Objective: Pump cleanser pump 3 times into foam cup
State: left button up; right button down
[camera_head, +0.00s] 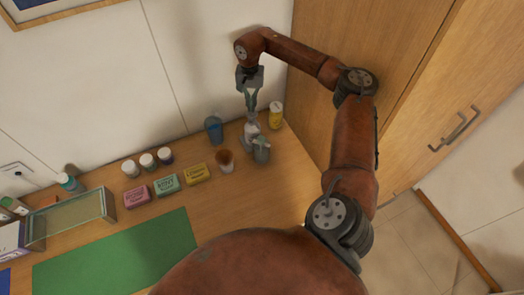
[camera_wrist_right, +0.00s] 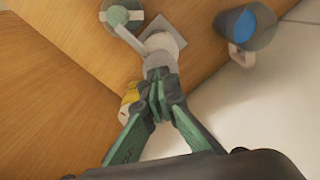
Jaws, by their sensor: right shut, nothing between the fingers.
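The cleanser pump (camera_head: 251,130) is a pale bottle standing near the wall, below my right gripper. In the right wrist view its grey nozzle (camera_wrist_right: 128,38) reaches out over a round grey-rimmed cup with green inside, which I take to be the foam cup (camera_wrist_right: 106,16). That cup (camera_head: 261,154) stands just in front of the bottle in the head view. My right gripper (camera_head: 250,112) points down, fingers together and empty. In the right wrist view the fingertips (camera_wrist_right: 157,94) are at the pump's top; I cannot tell whether they touch or press it. My left gripper is out of view.
A blue cup (camera_head: 214,127), a brown-topped cup (camera_head: 225,161) and a yellow bottle (camera_head: 276,115) stand close by. Several small boxes and white-capped jars (camera_head: 147,161) line the left. A green mat (camera_head: 120,258) lies in front. A wooden cabinet (camera_head: 400,80) is on the right.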

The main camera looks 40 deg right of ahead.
jog(key=shift+f, duration=0.1)
jog(key=shift+f+b, duration=0.7)
jog(key=shift+f, duration=0.85)
jog(key=shift+r, duration=0.2)
jog(key=shift+r+p, duration=1.25)
jog(key=shift+r, duration=0.25)
jog(key=shift+f, duration=0.2)
